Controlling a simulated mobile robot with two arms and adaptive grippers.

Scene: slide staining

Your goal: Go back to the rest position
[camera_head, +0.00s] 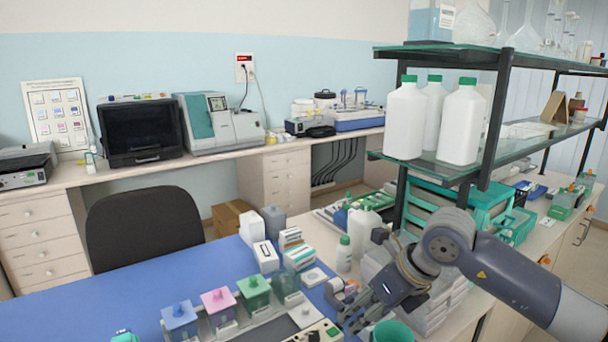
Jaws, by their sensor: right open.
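My right gripper (350,306) comes in from the right, above the right end of the blue bench mat (110,255). Its fingers are open, and I see nothing held between them. A green cup (392,332) is just below and right of the gripper, partly cut off by the bottom edge. My left gripper is not in view.
White bottles with green caps (403,120) stand on the glass shelf (430,170) above my right arm. Small boxes and bottles (266,256) crowd the mat behind the jars. Stacked white trays sit behind the gripper.

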